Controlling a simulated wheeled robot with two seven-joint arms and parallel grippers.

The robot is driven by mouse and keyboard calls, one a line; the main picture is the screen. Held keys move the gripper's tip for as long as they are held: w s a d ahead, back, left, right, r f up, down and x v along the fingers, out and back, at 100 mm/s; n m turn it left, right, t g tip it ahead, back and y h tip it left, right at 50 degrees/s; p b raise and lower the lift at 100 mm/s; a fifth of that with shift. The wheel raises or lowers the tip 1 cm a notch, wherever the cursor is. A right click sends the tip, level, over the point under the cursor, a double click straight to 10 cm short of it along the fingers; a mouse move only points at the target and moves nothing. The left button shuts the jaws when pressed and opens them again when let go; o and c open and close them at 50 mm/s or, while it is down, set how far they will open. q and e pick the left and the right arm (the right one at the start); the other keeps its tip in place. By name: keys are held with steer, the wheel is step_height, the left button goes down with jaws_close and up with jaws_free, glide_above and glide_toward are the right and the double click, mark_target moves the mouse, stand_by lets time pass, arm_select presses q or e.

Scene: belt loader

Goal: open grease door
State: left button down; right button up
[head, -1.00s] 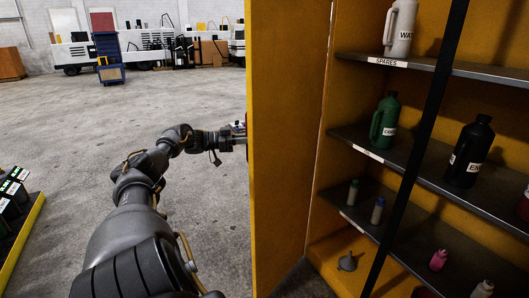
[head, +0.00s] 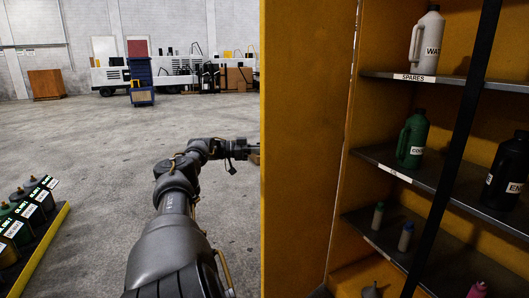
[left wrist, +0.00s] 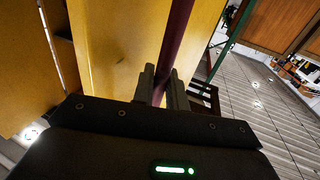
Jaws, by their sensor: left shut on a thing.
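The yellow grease door (head: 305,140) stands open at the centre of the head view, its near edge upright and facing me. Shelves show to its right. My left arm reaches along the door's left side, and its gripper is mostly hidden behind the door edge in the head view. In the left wrist view, my left gripper (left wrist: 160,73) is shut on a dark red upright bar, the handle (left wrist: 179,35), in front of the yellow panel (left wrist: 120,50). My right gripper is not in view.
The cabinet's dark shelves hold a white jug (head: 427,42), a green jug (head: 412,140), a black jug (head: 508,170) and small bottles. A black upright strip (head: 455,150) crosses the shelves. Labelled containers (head: 30,212) stand at lower left. The grey floor (head: 110,150) left of the door is clear.

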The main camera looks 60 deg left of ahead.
arm_select(q)
steer(key=c, duration=1.5)
jaws_free()
steer(key=shift+w, duration=0.2)
steer(key=shift+s, duration=0.1)
